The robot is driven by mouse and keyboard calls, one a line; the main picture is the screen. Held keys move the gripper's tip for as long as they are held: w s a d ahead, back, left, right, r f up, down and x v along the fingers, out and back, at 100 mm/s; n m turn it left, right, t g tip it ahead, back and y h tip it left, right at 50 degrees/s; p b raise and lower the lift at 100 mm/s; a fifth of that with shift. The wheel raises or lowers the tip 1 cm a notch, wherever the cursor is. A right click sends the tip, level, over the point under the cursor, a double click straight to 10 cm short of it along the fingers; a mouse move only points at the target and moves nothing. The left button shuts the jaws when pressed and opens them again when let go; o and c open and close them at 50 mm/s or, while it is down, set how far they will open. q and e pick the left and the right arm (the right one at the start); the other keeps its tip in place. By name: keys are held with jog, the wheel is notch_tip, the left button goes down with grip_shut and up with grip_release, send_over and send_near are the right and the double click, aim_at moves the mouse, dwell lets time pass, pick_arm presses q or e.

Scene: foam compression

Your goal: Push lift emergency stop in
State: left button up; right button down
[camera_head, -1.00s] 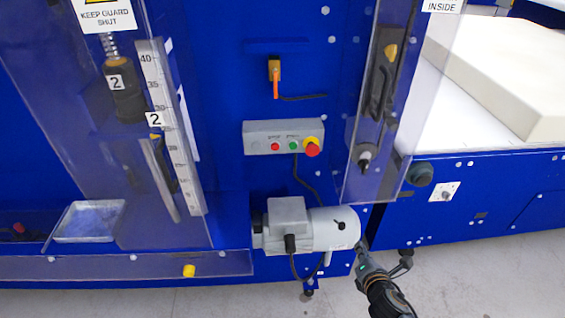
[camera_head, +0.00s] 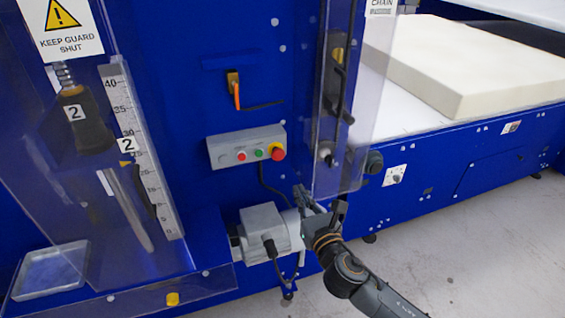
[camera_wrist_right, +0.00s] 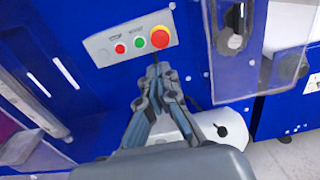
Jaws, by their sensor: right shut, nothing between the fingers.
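The lift emergency stop (camera_head: 278,151) is a red mushroom button on a yellow collar, at the right end of a grey control box (camera_head: 226,153). In the right wrist view the red button (camera_wrist_right: 160,39) shows just above the fingertips. My right gripper (camera_head: 300,190) is shut and empty, below and slightly right of the button in the head view, apart from it. In the wrist view its closed fingertips (camera_wrist_right: 160,70) point up towards the box. A smaller red button (camera_head: 241,156) and a green button (camera_head: 259,153) sit to the left on the box. My left gripper is not in view.
A grey motor (camera_head: 262,228) sits below the box, partly behind my right gripper. A clear guard panel (camera_head: 340,170) stands to the right of the box. Another clear guard (camera_head: 95,215) is at left. A foam block (camera_head: 440,60) lies at the right.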

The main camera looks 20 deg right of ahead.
jog(key=p, duration=0.2)
send_near(280, 156)
jog(key=w, duration=0.5)
jog(key=shift+w+a, duration=0.15)
jog(key=shift+w, duration=0.9)
